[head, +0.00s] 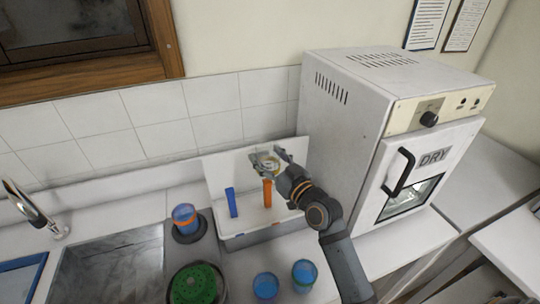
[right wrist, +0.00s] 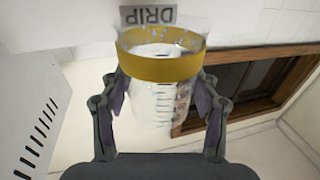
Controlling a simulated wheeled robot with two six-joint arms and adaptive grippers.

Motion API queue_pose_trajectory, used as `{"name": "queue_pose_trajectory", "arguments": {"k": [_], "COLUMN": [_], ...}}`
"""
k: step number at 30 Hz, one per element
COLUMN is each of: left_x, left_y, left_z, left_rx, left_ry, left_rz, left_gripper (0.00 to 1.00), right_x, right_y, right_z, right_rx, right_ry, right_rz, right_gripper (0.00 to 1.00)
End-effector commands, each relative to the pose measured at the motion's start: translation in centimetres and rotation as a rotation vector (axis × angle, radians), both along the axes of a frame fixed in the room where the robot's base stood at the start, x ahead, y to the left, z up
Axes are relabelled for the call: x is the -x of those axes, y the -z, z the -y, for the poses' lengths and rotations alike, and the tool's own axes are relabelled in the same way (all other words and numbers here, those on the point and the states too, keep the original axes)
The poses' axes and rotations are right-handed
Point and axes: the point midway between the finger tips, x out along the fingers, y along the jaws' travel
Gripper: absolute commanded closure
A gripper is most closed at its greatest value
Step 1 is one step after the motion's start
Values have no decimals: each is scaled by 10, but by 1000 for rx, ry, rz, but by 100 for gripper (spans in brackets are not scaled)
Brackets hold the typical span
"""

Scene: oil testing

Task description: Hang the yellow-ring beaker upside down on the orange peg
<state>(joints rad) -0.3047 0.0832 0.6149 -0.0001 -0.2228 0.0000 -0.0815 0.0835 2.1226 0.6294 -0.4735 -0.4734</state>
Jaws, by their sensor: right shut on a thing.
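The yellow-ring beaker (right wrist: 160,68) is clear with a wide yellow band and is held between the fingers of my right gripper (right wrist: 163,98) in the right wrist view. In the head view my right gripper (head: 275,158) is at the white rack, above the orange peg (head: 267,192), with the beaker (head: 268,164) partly hidden in its fingers. The orange peg stands tilted in the rack. From the head view I cannot tell whether the beaker touches the peg. My left gripper is not in view.
A blue peg (head: 232,202) stands left of the orange one in the white rack (head: 222,172). The white DRY oven (head: 345,130) rises close on the right. Blue beakers (head: 265,287) and a green-topped container (head: 194,285) stand in front. A sink (head: 110,268) is at left.

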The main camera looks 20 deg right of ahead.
Motion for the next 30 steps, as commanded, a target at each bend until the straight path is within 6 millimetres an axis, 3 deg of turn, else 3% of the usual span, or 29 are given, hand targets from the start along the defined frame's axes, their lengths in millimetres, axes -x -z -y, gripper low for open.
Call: {"name": "queue_pose_trajectory", "arguments": {"k": [8,18,24,30], "left_x": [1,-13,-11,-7], "left_y": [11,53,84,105], "left_z": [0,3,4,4], "left_rx": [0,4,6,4], "left_ry": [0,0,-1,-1], "left_rz": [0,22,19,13], "left_gripper": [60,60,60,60], "right_x": [0,0,0,0], "right_y": [12,63,97,116], "right_z": [0,0,0,0], "right_rx": [0,0,-1,-1], "right_ry": [0,0,0,0], "right_rz": [0,0,1,2], "right_gripper": [70,70,70,70]}}
